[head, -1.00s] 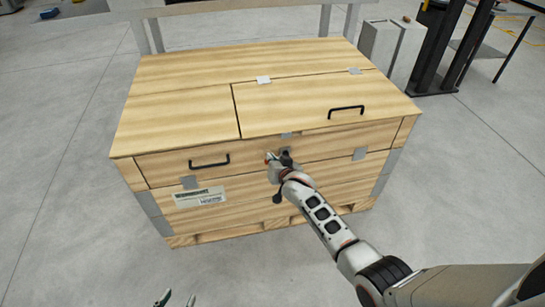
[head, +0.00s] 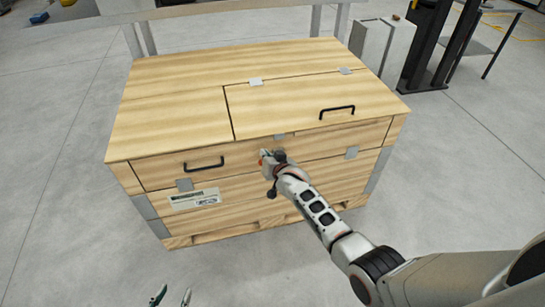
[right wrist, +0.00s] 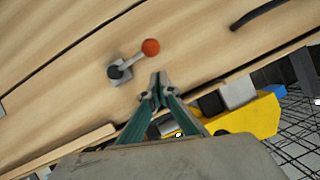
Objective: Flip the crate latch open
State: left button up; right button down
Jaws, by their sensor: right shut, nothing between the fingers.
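The wooden crate (head: 190,103) stands on the floor in the head view. Its latch, a small grey lever with a red ball knob, sits on the upper front panel. In the right wrist view, the latch's lever (right wrist: 128,67) slants up and right from its dark pivot to the red knob (right wrist: 151,47). My right gripper (right wrist: 158,82) is shut and empty, its tips just below the knob, with a visible gap. In the head view, my right gripper (head: 270,160) partly covers the latch. My left gripper (head: 172,296) shows only its spread fingertips at the bottom edge.
The crate lid has a hinged panel with a black handle (head: 337,113). Another black handle (head: 204,164) is on the front. Grey metal boxes (head: 373,45) and a dark post stand behind to the right. The floor left of the crate is clear.

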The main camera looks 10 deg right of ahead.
jog(key=shift+w+d+r+p, duration=0.15)
jog(key=shift+r+p, duration=0.1)
jog(key=shift+r, duration=0.35)
jog(key=shift+w+d+r+p, duration=0.1)
jog(key=shift+r+p, duration=0.15)
jog(key=shift+r, duration=0.35)
pick_arm(q)
jog(key=r+p, duration=0.1)
jog(key=r, duration=0.1)
jog(key=r+p, duration=0.1)
jog(key=r, duration=0.1)
jog(key=r+p, duration=0.1)
jog(key=shift+w+r, duration=0.3)
jog(key=shift+r, duration=0.1)
pick_arm(e)
jog(key=v, duration=0.9)
jog(key=shift+s, duration=0.55)
pick_arm(q)
jog(key=shift+f, duration=0.1)
pick_arm(e)
jog(key=shift+a+f, duration=0.1)
jog(key=shift+f, duration=0.1)
